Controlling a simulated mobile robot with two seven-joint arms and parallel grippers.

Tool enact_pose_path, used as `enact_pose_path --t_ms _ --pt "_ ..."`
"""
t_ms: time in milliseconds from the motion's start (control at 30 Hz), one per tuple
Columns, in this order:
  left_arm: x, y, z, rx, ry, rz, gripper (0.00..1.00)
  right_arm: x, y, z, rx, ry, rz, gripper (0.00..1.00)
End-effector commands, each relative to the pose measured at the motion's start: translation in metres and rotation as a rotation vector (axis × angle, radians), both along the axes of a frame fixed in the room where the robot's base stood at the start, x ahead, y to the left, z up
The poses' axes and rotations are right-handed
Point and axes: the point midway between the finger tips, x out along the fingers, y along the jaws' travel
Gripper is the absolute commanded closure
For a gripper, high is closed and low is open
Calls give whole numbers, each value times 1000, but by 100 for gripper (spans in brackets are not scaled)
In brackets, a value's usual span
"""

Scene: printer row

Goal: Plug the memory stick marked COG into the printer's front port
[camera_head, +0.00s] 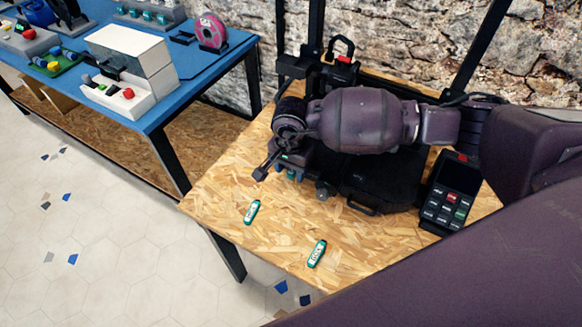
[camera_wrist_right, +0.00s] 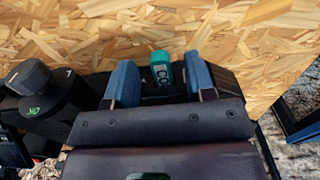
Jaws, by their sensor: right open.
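In the head view my right gripper (camera_head: 277,171) is at the front left of the black printer (camera_head: 385,183). Two other teal sticks, one nearer (camera_head: 317,254) and one farther (camera_head: 252,212), lie on the table.
The chipboard table (camera_head: 222,190) is mostly clear in front of the printer. A black keypad unit (camera_head: 452,191) stands right of the printer. A dark knob (camera_wrist_right: 32,77) is beside my gripper. A blue table (camera_head: 185,65) with several devices stands at the left.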

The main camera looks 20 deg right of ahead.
Motion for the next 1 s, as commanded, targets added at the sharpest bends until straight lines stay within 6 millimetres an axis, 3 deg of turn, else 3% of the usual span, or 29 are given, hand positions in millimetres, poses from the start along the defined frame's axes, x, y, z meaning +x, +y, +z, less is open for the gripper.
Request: enact_pose_path --t_ms 300,500,700,1000 --pt "8 -1 16 0 -31 -2 57 2 0 66 -1 -11 1 50" --pt "6 0 14 0 -25 0 57 2 0 93 0 -8 1 50" --pt "3 1 14 0 -20 1 57 1 0 105 0 -5 0 50" --pt "3 0 14 0 -21 1 57 1 0 106 0 -4 0 50"
